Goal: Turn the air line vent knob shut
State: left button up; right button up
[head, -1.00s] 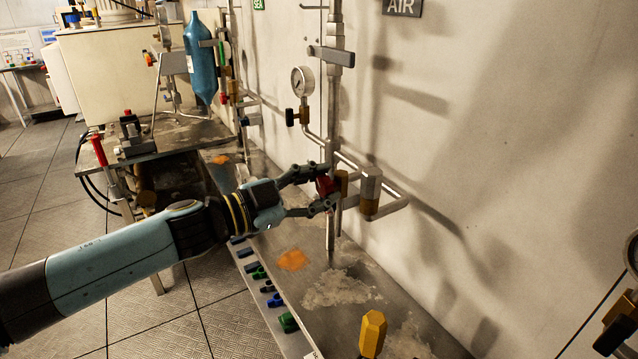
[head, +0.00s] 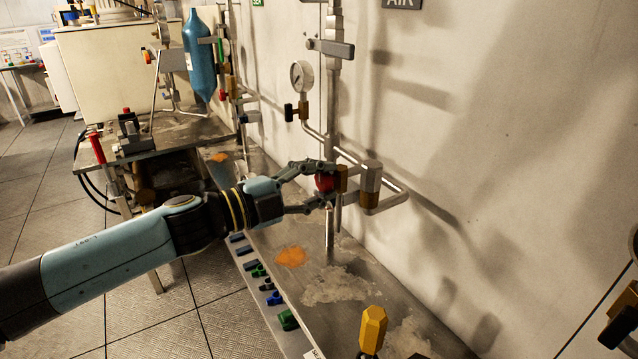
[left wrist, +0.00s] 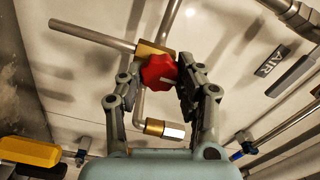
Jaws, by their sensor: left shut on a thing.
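The red lobed vent knob (head: 325,183) sits on a brass valve body (head: 341,179) on the air line's steel pipe, below the AIR sign (head: 402,3). My left gripper (head: 322,186) is shut on the knob, one finger above it and one below. In the left wrist view the red knob (left wrist: 158,72) lies between the two fingers of my left gripper (left wrist: 156,80), in front of the brass body (left wrist: 150,49). A white mark shows on the knob's face there. The fingers hide part of the knob's sides.
A pressure gauge (head: 302,75) and a lever valve (head: 331,48) are above the knob. A brass fitting (head: 370,184) is right of it. A yellow hexagonal knob (head: 373,328) stands at the front of the bench, and a blue cylinder (head: 199,58) farther back.

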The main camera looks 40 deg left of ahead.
dwell(0.4)
pick_arm(q)
jog(key=o, duration=1.1)
jog(key=shift+o, duration=0.2)
jog(key=shift+s, duration=0.15)
jog(key=v, duration=1.1)
jog(key=shift+s+a, duration=0.15)
jog(key=shift+s, duration=0.25)
jog(key=shift+w+f, duration=0.1)
